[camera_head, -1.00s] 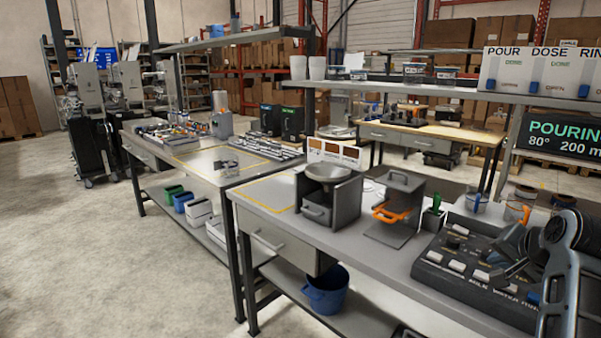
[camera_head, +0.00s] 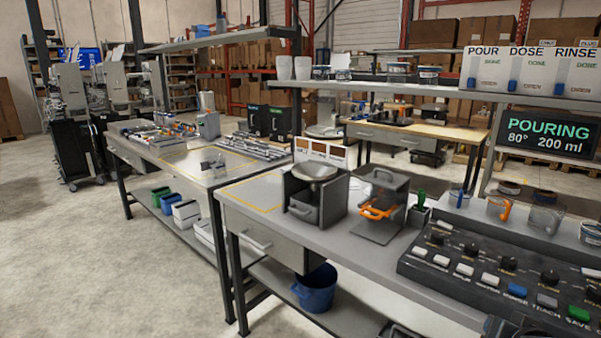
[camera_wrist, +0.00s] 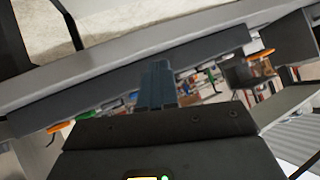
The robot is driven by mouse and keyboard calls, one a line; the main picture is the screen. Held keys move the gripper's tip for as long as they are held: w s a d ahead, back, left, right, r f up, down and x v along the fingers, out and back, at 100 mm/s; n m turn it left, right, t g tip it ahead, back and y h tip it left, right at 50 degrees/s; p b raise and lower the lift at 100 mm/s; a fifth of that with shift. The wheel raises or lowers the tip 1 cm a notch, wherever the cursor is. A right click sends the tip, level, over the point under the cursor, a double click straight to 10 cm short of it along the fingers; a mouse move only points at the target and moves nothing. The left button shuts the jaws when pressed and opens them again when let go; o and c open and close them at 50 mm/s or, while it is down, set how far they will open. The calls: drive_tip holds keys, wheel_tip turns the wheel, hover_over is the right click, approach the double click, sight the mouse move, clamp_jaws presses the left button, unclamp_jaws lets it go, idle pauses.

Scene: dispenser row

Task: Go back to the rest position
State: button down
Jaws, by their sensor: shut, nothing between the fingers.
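My gripper (camera_wrist: 157,75) shows in the wrist view as two blue-grey fingers pressed together with nothing between them. It points over the edge of a grey surface, which looks tilted in that view. In the head view the gripper itself cannot be made out; only a dark piece of my arm shows at the bottom edge, right of centre.
The grey bench (camera_head: 345,262) carries a box with a metal bowl (camera_head: 315,173) and a stand with an orange handle (camera_head: 378,209). A blue bucket (camera_head: 316,290) stands below. The floor at left is clear.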

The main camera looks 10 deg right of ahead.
drive_tip(key=s+a+f+n+t+y, duration=0.1)
drive_tip(key=s+a+f+n, duration=0.15)
drive_tip(key=s+a, duration=0.5)
drive_tip(key=s+a+f+n+t+y, duration=0.1)
drive_tip(key=s+a+f+n+t, duration=0.2)
drive_tip(key=s, duration=0.8)
drive_tip(key=s+a+r+n+y, duration=0.1)
drive_tip(key=s+a+r, duration=0.4)
drive_tip(key=s, duration=0.3)
drive_tip(key=s+a+r+n+y, duration=0.1)
drive_tip(key=s+a+r+n, duration=0.1)
drive_tip(key=s+a+r, duration=0.4)
drive_tip(key=s, duration=0.3)
drive_tip(key=shift+a+r+t+y, duration=0.15)
drive_tip(key=shift+a+t+y, duration=0.15)
drive_tip(key=shift+a+t, duration=0.1)
drive_tip(key=shift+s+d, duration=0.1)
